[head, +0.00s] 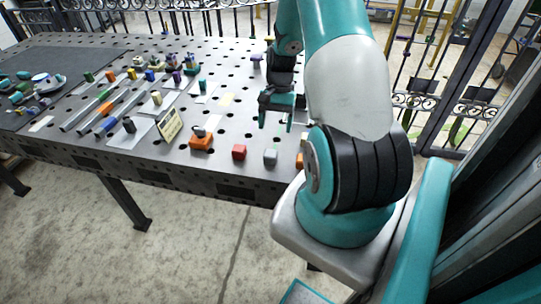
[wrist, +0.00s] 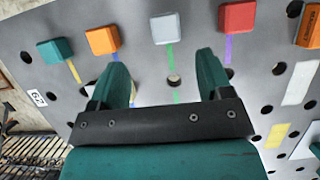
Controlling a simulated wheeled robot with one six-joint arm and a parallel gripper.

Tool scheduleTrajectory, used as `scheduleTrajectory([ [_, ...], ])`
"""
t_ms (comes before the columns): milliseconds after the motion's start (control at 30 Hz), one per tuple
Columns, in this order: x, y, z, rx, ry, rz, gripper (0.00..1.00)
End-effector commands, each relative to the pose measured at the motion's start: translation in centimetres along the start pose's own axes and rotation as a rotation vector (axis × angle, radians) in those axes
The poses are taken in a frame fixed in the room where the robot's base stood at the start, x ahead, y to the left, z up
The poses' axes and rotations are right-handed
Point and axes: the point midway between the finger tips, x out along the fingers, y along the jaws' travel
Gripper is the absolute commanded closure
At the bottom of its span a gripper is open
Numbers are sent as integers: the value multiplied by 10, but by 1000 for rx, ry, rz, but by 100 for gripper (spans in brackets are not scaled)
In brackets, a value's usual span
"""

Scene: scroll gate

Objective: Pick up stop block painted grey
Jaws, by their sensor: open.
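The grey stop block (head: 270,157) stands near the front edge of the perforated metal table. It also shows in the wrist view (wrist: 165,28), upper middle, at the end of a green painted line. My gripper (head: 277,122) is above the table, behind the block in the head view. In the wrist view my gripper (wrist: 163,75) is open and empty, its two teal fingers apart. The grey block lies beyond the fingertips, between their lines, and nothing touches it.
A red block (wrist: 237,18) and an orange block (wrist: 102,41) flank the grey one, with a teal block (wrist: 55,50) farther left. An orange box (head: 201,141) and a sign card (head: 170,125) stand left in the head view. Several parts fill the table's left side.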

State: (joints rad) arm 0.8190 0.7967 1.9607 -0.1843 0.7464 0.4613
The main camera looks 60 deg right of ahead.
Motion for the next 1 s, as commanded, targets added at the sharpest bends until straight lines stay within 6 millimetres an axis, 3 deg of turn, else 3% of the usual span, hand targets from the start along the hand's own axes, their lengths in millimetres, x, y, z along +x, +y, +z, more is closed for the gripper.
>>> scheduleTrajectory([
  [200,36,-1,1,-1,-3,2,28],
  [467,54,-2,0,-2,-3,2,28],
  [700,86,-6,-3,-2,-3,2,28],
  [1000,97,-6,-5,-2,2,0,28],
])
